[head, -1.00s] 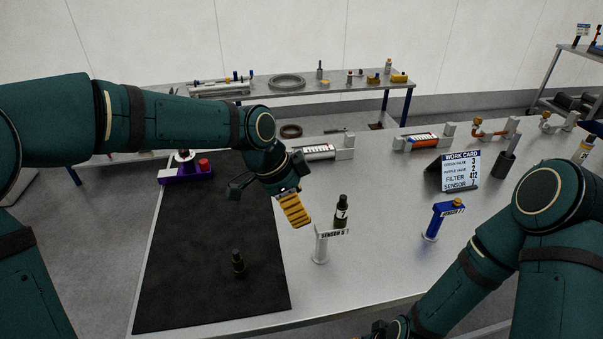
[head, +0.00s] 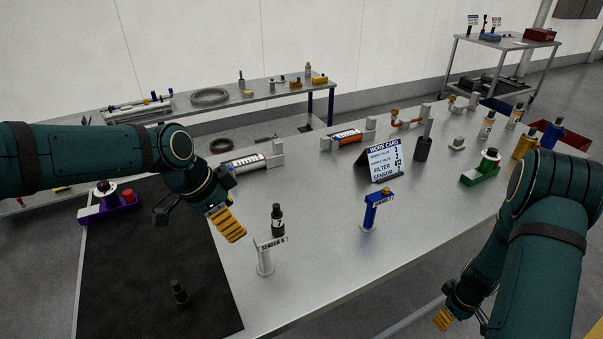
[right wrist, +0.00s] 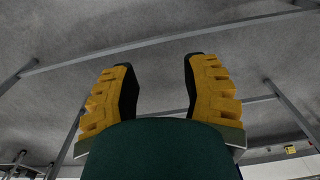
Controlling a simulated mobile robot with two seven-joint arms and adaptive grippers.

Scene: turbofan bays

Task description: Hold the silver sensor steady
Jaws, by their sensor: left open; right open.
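A pale silver stand (head: 264,260) labelled SENSOR rises from the bench in the head view. A dark cylinder (head: 277,220) with a white marking stands at its top or just behind it; I cannot tell which. Another dark cylinder (head: 179,291) stands on the black mat. I cannot tell which piece is the silver sensor. My left gripper (head: 228,224) is open and empty, above the bench left of the stand. My right gripper (head: 443,319) is low beyond the bench's front edge; in the right wrist view (right wrist: 160,88) its fingers are apart with nothing between.
A blue stand (head: 372,211) and a work card (head: 383,160) are right of the silver stand. A purple fixture (head: 108,206) is by the mat (head: 120,270), a green fixture (head: 481,172) at right. The bench front between the silver stand and my right arm is clear.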

